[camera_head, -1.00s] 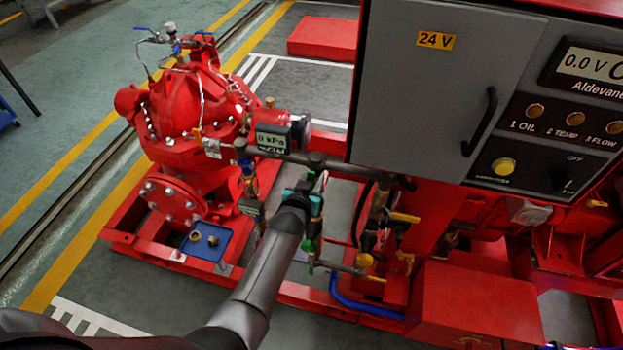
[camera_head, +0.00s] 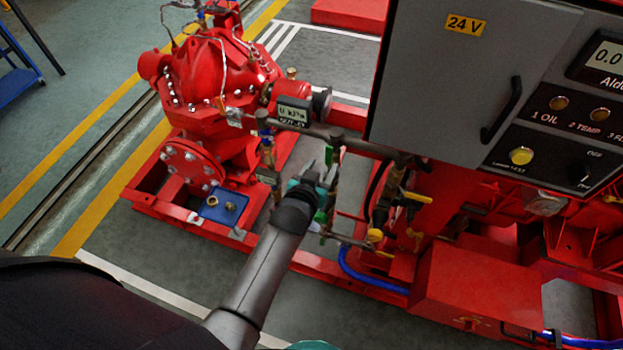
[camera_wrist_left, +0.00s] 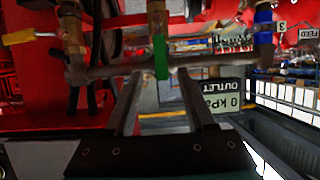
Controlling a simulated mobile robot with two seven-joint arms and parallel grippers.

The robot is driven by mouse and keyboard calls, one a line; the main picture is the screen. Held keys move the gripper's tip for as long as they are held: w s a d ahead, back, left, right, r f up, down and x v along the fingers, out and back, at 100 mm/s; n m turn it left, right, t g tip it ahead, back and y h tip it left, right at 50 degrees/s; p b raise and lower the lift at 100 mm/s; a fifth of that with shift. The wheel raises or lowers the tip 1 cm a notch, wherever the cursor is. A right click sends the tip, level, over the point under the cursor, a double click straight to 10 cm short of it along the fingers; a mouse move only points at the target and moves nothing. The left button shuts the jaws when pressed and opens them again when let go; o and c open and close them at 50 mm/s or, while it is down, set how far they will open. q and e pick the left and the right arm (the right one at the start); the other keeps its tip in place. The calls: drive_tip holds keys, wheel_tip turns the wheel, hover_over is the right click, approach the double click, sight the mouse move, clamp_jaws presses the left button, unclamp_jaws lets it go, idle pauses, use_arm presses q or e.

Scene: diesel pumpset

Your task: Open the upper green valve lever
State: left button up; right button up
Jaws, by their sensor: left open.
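The upper green valve lever (camera_head: 336,146) stands on a thin vertical pipe just beyond my left gripper (camera_head: 318,176) in the head view. That gripper is open, its fingers pointing at this pipework. In the left wrist view, which looks upside down, a green lever (camera_wrist_left: 160,57) appears between the lines of the two open fingers (camera_wrist_left: 158,95). A horizontal pipe crosses in front of the fingertips; whether they touch anything I cannot tell. A second green part (camera_head: 320,217) shows lower down, partly behind my gripper. My right gripper is not in view.
The grey control cabinet (camera_head: 455,75) overhangs at the right. A pressure gauge (camera_head: 293,112) and the red pump (camera_head: 215,85) are at the left. Yellow-handled valves (camera_head: 416,197) and a blue hose (camera_head: 375,284) lie close on the right. Open floor (camera_head: 120,240) is at lower left.

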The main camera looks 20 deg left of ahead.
use_arm(q)
drive_tip(key=p+v, duration=0.1)
drive_tip(key=v, duration=0.7)
idle(0.4)
drive_tip(key=s+d+f+m+g+b, duration=0.15)
drive_tip(key=s+f, duration=0.35)
drive_tip(key=f, duration=0.5)
drive_tip(key=s+a+f+g+h+b, duration=0.1)
drive_tip(key=s+f+g+b, duration=0.3)
drive_tip(key=f, duration=0.5)
drive_tip(key=s+d+f+g+b, duration=0.1)
drive_tip(key=s+f, duration=0.5)
drive_tip(key=f, duration=0.4)
drive_tip(key=s+a+f+g+b, duration=0.2)
drive_tip(key=s+a+f, duration=0.1)
drive_tip(key=s+f, duration=0.4)
drive_tip(key=s+a+f+g+b, duration=0.2)
drive_tip(key=s+f, duration=0.5)
drive_tip(key=s, duration=0.6)
drive_tip(key=shift+a+m+g+y+b, duration=0.4)
drive_tip(key=shift+g+b, duration=0.1)
drive_tip(key=shift+g, duration=0.35)
drive_tip(key=shift+f, duration=0.1)
